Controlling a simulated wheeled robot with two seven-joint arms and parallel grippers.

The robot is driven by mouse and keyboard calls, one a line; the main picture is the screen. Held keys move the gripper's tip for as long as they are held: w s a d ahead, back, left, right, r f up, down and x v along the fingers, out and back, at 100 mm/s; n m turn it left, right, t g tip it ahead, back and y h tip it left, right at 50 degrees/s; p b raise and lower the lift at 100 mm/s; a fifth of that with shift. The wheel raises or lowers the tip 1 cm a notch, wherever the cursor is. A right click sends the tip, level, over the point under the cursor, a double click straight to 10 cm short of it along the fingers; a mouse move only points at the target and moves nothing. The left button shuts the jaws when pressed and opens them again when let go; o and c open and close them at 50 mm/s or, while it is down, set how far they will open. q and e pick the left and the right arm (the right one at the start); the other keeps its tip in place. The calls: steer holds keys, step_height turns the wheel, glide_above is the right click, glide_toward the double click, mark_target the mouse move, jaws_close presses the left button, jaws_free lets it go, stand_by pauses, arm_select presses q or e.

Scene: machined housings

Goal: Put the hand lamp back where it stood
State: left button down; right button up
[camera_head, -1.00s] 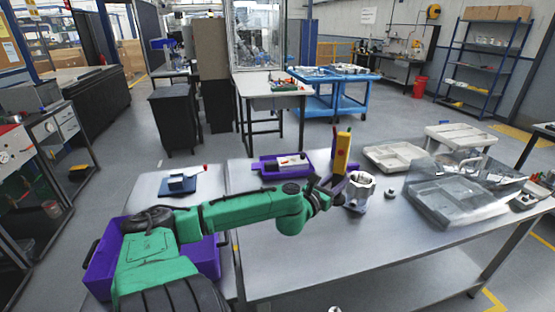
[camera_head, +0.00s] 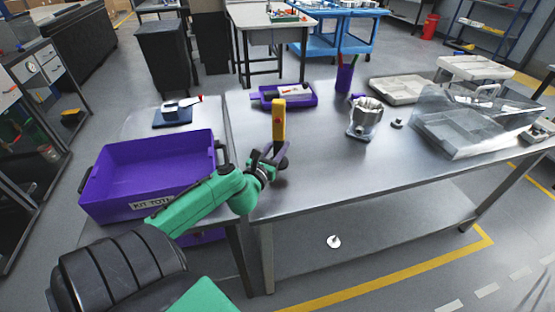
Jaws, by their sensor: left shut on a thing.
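The hand lamp (camera_head: 279,118) is a yellow upright bar with a dark lower part. My left gripper (camera_head: 272,156) is shut on its lower part, near the left front part of the steel table (camera_head: 330,165). The lamp looks upright. I cannot tell whether its base touches the table, because the gripper hides it. My right gripper is not in view.
A purple tote (camera_head: 150,170) labelled as a kit tote stands left. Behind the lamp is a purple tray (camera_head: 286,96). A machined housing (camera_head: 365,118), a purple holder (camera_head: 344,76), a small dark part (camera_head: 397,123) and a clear-lidded case (camera_head: 465,130) stand right. The table's front middle is clear.

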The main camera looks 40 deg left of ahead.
arm_select(q)
step_height(320, 180, down, 5)
steer(key=shift+r+b, duration=0.2)
steer(key=shift+b, duration=0.55)
steer(key=shift+w, duration=0.1)
steer(key=shift+f, duration=0.15)
steer(key=c, duration=0.5)
jaws_free()
steer(key=shift+d, duration=0.1)
steer(key=b+v, duration=0.1)
steer(key=v, duration=1.1)
